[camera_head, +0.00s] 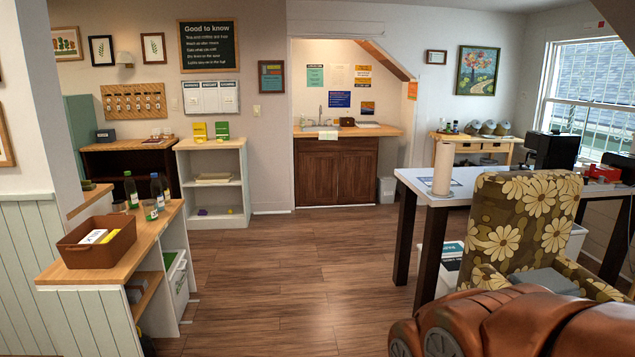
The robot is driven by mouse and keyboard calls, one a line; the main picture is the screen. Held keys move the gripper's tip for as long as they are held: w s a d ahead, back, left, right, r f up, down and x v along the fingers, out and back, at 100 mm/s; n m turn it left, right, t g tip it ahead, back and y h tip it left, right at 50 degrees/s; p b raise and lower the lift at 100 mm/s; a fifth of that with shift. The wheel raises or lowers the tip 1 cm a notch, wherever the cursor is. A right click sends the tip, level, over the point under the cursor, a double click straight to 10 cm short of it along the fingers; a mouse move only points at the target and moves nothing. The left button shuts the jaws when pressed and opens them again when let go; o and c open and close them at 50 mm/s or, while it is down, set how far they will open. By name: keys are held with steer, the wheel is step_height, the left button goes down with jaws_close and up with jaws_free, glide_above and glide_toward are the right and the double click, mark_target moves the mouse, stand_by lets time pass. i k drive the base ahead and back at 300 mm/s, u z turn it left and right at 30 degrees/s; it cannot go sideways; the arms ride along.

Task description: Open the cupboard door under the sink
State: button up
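The dark brown wooden cupboard (301,173) stands in the alcove under the sloping stairs, across the room. Its front has a left door (319,176) and a right door (355,176); both look shut. The handles are too small to make out. A light wooden counter (385,131) lies on top, with a tap (321,114) and a pale cloth (328,134) hanging over its front edge. The sink basin itself is hidden. My gripper is not in view.
The wooden floor (280,265) is clear up to the cupboard. A white shelf (240,185) and a low unit with a brown basket (97,252) stand left. A table (408,178) and flowered chair (515,225) stand right.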

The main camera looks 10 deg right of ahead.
mark_target(319, 172)
steer(key=z, duration=0.3)
steer(key=i, duration=8.4)
steer(key=u, duration=2.25)
